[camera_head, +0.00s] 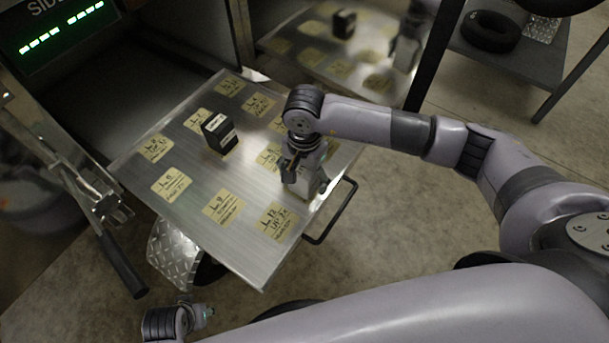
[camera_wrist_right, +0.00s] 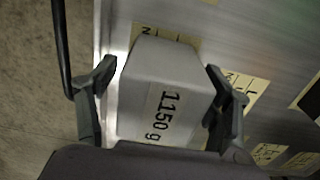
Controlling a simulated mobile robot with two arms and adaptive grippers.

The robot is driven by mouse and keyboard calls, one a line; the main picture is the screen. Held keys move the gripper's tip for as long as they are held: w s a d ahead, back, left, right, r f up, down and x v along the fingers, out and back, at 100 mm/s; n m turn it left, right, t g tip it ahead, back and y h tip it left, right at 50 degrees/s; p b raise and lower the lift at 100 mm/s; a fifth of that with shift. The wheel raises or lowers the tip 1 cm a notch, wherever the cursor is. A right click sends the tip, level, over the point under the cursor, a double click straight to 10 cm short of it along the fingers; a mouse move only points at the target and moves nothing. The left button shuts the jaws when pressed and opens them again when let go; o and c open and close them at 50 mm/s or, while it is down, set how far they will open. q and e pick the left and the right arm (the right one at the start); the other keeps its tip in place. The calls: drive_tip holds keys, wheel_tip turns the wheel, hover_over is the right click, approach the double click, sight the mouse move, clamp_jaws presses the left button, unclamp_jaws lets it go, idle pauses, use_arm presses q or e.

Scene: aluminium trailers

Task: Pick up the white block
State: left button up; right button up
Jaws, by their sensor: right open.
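The white block (camera_wrist_right: 160,90) has a label reading "1150 g" and stands on the metal tray (camera_head: 190,215) near its right edge. In the head view the block (camera_head: 303,186) is partly covered by my right gripper (camera_head: 300,165). In the right wrist view my right gripper (camera_wrist_right: 160,85) is open, with one finger on each side of the block.
A black block with a white label (camera_head: 219,133) stands mid-tray among several yellow labels. A black handle (camera_head: 333,215) sticks out from the tray's right edge. A mirror-like panel (camera_head: 335,50) behind reflects the tray. A lit green display (camera_head: 60,30) is at the upper left.

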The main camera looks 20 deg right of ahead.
drive_tip(key=shift+f, duration=0.1)
clamp_jaws()
drive_tip(key=shift+w, duration=0.1)
idle(1.1)
